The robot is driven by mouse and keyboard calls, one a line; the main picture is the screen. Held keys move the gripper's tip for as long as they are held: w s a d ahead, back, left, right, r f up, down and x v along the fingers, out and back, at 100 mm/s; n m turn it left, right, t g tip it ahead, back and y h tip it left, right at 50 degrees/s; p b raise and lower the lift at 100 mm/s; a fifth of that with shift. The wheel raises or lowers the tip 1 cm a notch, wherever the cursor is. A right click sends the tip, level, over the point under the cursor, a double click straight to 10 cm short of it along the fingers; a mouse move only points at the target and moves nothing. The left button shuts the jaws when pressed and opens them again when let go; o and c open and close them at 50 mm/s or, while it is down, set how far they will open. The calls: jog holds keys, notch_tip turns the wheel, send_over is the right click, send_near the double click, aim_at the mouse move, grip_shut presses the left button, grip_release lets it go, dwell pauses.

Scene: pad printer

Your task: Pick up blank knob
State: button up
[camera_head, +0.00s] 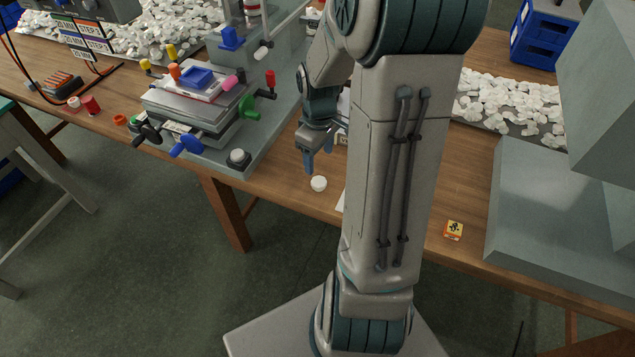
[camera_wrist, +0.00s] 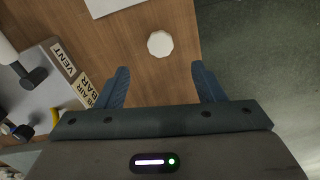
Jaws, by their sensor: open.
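A small round white knob (camera_head: 318,183) sits on the wooden table near its front edge, right of the pad printer. In the wrist view the white knob (camera_wrist: 160,43) shows from above as a pale, many-sided disc with no mark on it. My gripper (camera_head: 309,165) hangs above the table, a little left of and behind the knob. In the wrist view my gripper (camera_wrist: 160,80) is open and empty. The knob lies ahead of the gap between the blue fingers, apart from both fingertips.
The pad printer (camera_head: 192,110) with several coloured handles stands at the left. Labels reading VENT and AIR BAR show left of my fingers in the wrist view. White pieces (camera_head: 512,103) lie at the back right.

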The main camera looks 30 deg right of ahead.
aim_at(319, 181)
notch_tip(319, 181, down, 9)
jog(key=shift+s+b, duration=0.1)
jog(key=shift+b, duration=0.2)
jog(key=c, duration=1.1)
